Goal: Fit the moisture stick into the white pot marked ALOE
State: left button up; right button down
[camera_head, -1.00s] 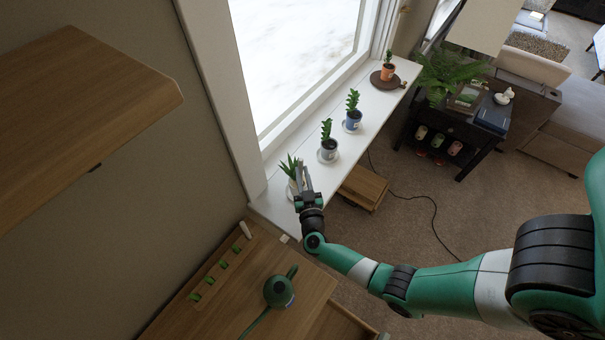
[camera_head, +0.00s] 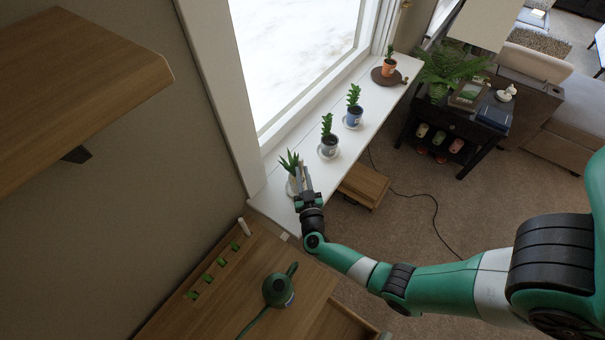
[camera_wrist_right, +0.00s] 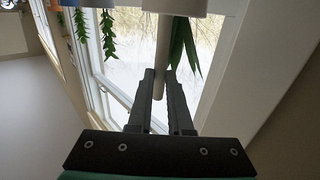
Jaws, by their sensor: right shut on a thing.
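The white pot with the aloe (camera_head: 292,187) stands at the near end of the white windowsill, partly hidden by my right gripper (camera_head: 304,177); its marking is not readable. In the right wrist view the picture is inverted, and the pot (camera_wrist_right: 184,6) shows at the top edge with its green leaves (camera_wrist_right: 183,45) pointing down. My right gripper (camera_wrist_right: 159,78) is shut on the pale moisture stick (camera_wrist_right: 162,50). The stick's far end reaches the pot's rim in that view; I cannot tell whether it is in the soil. My left gripper is not in view.
A green watering can (camera_head: 279,290) stands on the wooden desk (camera_head: 233,302). A wooden shelf (camera_head: 75,90) juts out at upper left.

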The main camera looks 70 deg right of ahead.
jog(key=shift+f, duration=0.3)
jog(key=c, duration=0.8)
grip_release()
jog(key=shift+o, duration=0.2)
jog(key=p+v, duration=0.2)
jog(key=v, duration=0.9)
jog(key=shift+s+a, duration=0.2)
jog(key=shift+s, duration=0.05)
